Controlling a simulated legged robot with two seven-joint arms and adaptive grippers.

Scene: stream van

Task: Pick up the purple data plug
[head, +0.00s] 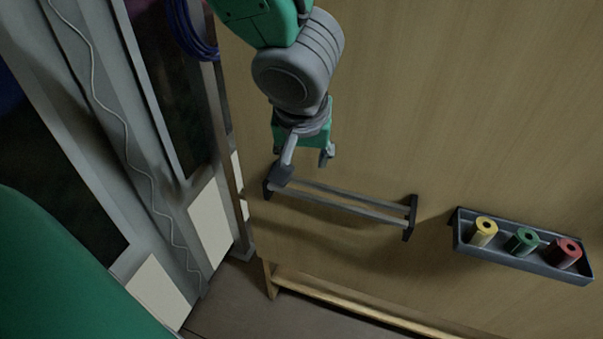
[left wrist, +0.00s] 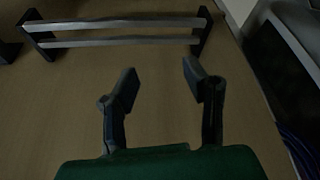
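I cannot make out a purple data plug in either view. A coiled blue-purple cable (head: 190,32) hangs at the top left of the head view, left of my left arm, and part of it shows at the lower right of the left wrist view (left wrist: 298,152). No plug end can be told on it. My right gripper is not in view.
A grey tray (head: 513,258) at the right holds a yellow cylinder (head: 483,232), a green cylinder (head: 522,242) and a red cylinder (head: 563,253). The wooden surface (head: 450,100) is bare above the tray. Van wall panels and a thin white cord (head: 125,135) are on the left.

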